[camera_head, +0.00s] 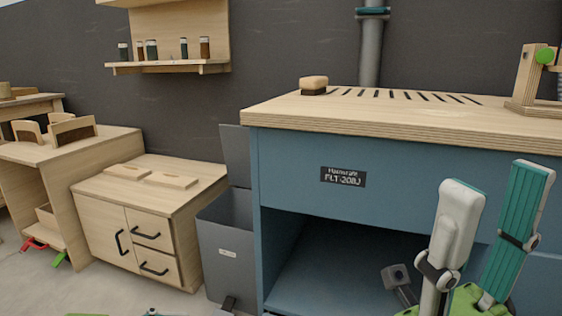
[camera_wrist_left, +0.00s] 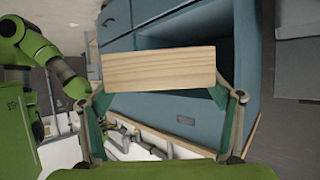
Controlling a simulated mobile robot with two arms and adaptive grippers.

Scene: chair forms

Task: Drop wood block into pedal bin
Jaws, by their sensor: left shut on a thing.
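The wood block (camera_wrist_left: 160,69) is a pale, grained bar. It spans the two fingers of my left gripper (camera_wrist_left: 161,78), which is shut on it by its ends in the left wrist view. The head view does not show the block or this gripper clearly. The grey pedal bin (camera_head: 226,246) stands on the floor left of the blue bench. Its lid (camera_head: 236,154) stands upright at the back and its top is open; its inside is mostly hidden. My right gripper (camera_head: 497,182) is open and empty in front of the bench, at the right.
The blue bench (camera_head: 295,167) with a slotted wooden top stands right of the bin, with an open bay below. A sanding block (camera_head: 313,85) lies on it. A low wooden cabinet (camera_head: 187,196) with two flat boards on top stands left of the bin. Floor is visible at front left.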

